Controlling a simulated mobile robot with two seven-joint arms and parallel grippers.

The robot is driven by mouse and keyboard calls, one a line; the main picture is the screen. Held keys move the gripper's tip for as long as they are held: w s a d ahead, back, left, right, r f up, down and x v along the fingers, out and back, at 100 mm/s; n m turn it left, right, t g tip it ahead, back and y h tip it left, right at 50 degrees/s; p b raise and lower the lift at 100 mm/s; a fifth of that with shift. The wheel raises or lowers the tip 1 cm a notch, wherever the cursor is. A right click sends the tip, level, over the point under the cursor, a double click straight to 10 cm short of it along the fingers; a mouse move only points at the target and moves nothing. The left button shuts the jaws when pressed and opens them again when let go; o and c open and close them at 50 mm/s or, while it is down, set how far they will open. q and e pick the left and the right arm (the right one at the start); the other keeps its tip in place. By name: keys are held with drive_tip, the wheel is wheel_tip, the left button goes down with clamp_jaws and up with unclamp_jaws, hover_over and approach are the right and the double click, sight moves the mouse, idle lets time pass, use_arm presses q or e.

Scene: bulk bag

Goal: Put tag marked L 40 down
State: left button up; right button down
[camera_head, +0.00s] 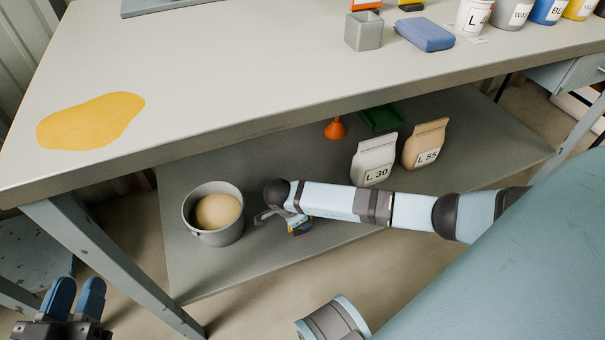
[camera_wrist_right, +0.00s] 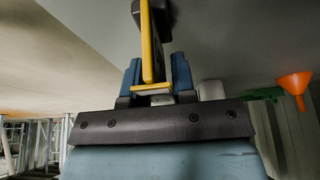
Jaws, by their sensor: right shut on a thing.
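My right gripper (camera_head: 298,226) reaches under the table, over the lower shelf and just right of the grey bucket. In the right wrist view its blue fingers (camera_wrist_right: 156,78) are shut on a flat yellow-edged piece (camera_wrist_right: 152,45) with a dark part above. No marking on this piece can be read, so I cannot tell whether it is the L 40 tag. My left gripper (camera_head: 77,298) is at the lower left corner, empty, with its two blue fingers a little apart. No L 40 lettering is readable in either view.
The grey bucket (camera_head: 213,232) with tan contents stands on the lower shelf (camera_head: 270,265). An L 30 bag (camera_head: 374,160), an L 55 bag (camera_head: 425,145) and an orange funnel (camera_head: 336,129) are behind my arm. The tabletop (camera_head: 230,75) holds a yellow patch (camera_head: 90,121) and several containers.

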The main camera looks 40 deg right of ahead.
drive_tip(key=shift+r, duration=0.1)
use_arm(q)
drive_tip(key=shift+r, duration=0.15)
use_arm(e)
drive_tip(key=c, duration=1.4)
unclamp_jaws()
drive_tip(key=o, duration=0.5)
drive_tip(key=shift+c, duration=0.2)
drive_tip(key=p+v, duration=0.2)
drive_tip(key=v, duration=0.2)
drive_tip(key=shift+d+r, duration=0.1)
drive_tip(key=shift+r, duration=0.1)
drive_tip(key=p+v, duration=0.2)
drive_tip(key=v, duration=0.3)
drive_tip(key=shift+r+p, duration=0.1)
drive_tip(key=shift+p, duration=0.3)
drive_tip(key=shift+p+v, duration=0.35)
drive_tip(key=shift+v, duration=0.6)
use_arm(q)
drive_tip(key=s+r+n, duration=0.1)
drive_tip(key=s+d+r+n, duration=0.1)
drive_tip(key=shift+n+y, duration=0.3)
drive_tip(key=shift+n, duration=0.1)
use_arm(e)
drive_tip(key=shift+a+r, duration=0.25)
drive_tip(key=shift+a, duration=0.05)
